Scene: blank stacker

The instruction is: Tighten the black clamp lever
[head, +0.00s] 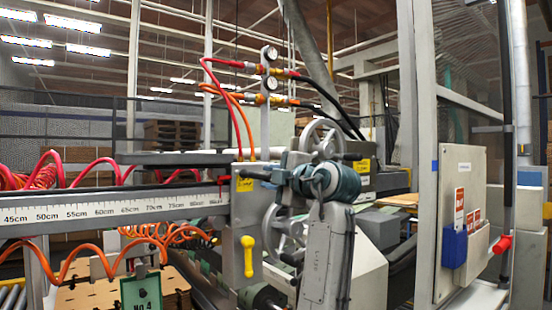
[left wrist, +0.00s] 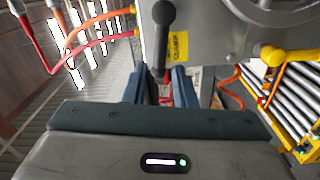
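The black clamp lever (left wrist: 162,42) shows in the left wrist view, with its round knob at the top and its lower end at the gap between my fingers. A yellow "CLAMP" label (left wrist: 179,46) is on the grey plate to its right. My left gripper (left wrist: 158,80) is open, with one blue finger on each side of that gap. I cannot tell whether a finger touches the lever. In the head view my left gripper (head: 277,175) is at the machine's upright, with a dark lever (head: 256,174) just left of it. My right gripper is not in view.
A length scale (head: 110,208) runs left from the upright. A yellow handle (head: 248,256) hangs below. Red hoses (head: 226,95) and gauges (head: 269,54) stand above, and a handwheel (head: 322,138) is behind my wrist. A roller conveyor (left wrist: 290,95) lies at the right in the wrist view.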

